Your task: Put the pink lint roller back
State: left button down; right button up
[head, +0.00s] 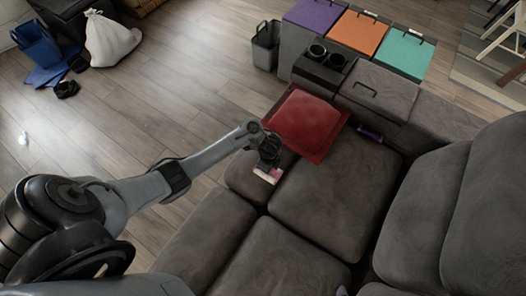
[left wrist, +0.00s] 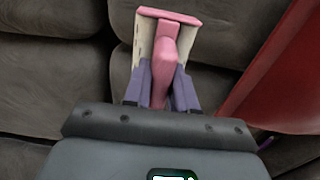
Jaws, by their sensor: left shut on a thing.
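The pink lint roller (left wrist: 164,55) is in my left gripper (left wrist: 161,88), with its pink handle between the two fingers. Its wider pink and cream head points away from the gripper. In the head view, the roller (head: 267,175) shows as a small pink and white shape below my left gripper (head: 268,160), over the grey sofa cushions. Whether it touches the cushion cannot be told. My right gripper is not in view.
A red cushion (head: 304,122) lies on the sofa (head: 325,205) beside the gripper. A purple cylinder (head: 369,133) lies near the armrest. Bins with purple (head: 314,14), orange (head: 358,33) and teal (head: 404,53) lids stand behind a cup holder (head: 326,58). A grey bin (head: 265,46) stands left.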

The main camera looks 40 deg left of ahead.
pick_arm(q)
jog(key=shift+s+a+f, duration=0.6)
jog(key=shift+s+a, duration=0.05)
jog(key=shift+a, duration=0.15)
notch_tip(320, 180, down, 3)
jog(key=b, duration=0.3)
jog(key=shift+f, duration=0.55)
jog(key=shift+f, duration=0.1)
jog(key=c, duration=0.9)
grip_release()
